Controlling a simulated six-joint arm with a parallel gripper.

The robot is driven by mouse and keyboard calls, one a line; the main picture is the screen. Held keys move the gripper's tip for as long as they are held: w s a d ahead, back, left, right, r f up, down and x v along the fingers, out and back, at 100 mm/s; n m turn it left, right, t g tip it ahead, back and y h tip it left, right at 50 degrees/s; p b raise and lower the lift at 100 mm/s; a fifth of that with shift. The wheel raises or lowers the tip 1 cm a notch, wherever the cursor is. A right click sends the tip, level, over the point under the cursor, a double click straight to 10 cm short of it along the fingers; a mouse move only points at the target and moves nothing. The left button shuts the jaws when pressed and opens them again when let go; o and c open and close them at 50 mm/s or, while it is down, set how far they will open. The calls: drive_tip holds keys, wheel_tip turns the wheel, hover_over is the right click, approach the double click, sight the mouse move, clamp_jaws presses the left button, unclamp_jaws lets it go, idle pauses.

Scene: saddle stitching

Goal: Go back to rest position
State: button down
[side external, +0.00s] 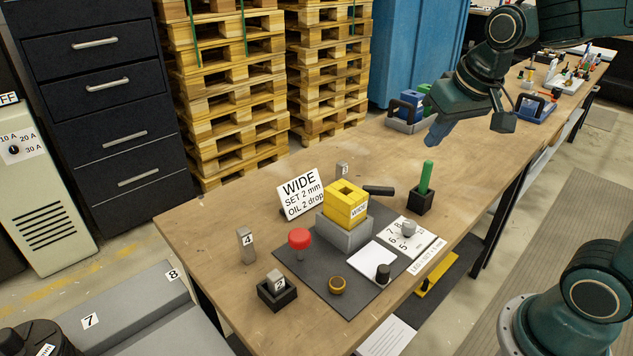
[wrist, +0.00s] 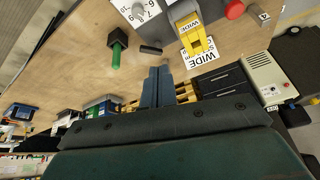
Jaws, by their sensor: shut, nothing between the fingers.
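My gripper (side external: 431,134) hangs in the air above the back right of the table, clear of the work items. In the wrist view its two blue fingers (wrist: 158,88) are together with nothing between them. The yellow block marked WIDE (side external: 345,203) sits on a grey base (side external: 343,236) on the dark mat (side external: 318,285). A green-handled tool (side external: 426,177) stands upright in a black holder (side external: 420,201), to the right of the block. The yellow block also shows in the wrist view (wrist: 192,40), as does the green handle (wrist: 116,56).
On the table are a WIDE sign (side external: 300,194), a red knob (side external: 300,238), a brass ring (side external: 337,284), a numbered dial card (side external: 411,236) and a black block holder (side external: 277,293). The wooden surface (side external: 240,205) at left is mostly clear.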

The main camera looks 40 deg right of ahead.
drive_tip(key=s+a+n+t+y, duration=0.1)
drive_tip(key=s+a+n, duration=0.2)
drive_tip(key=s, duration=0.9)
drive_tip(key=shift+a+f+n, duration=0.2)
drive_tip(key=shift+a+n, duration=0.1)
drive_tip(key=shift+a, duration=0.3)
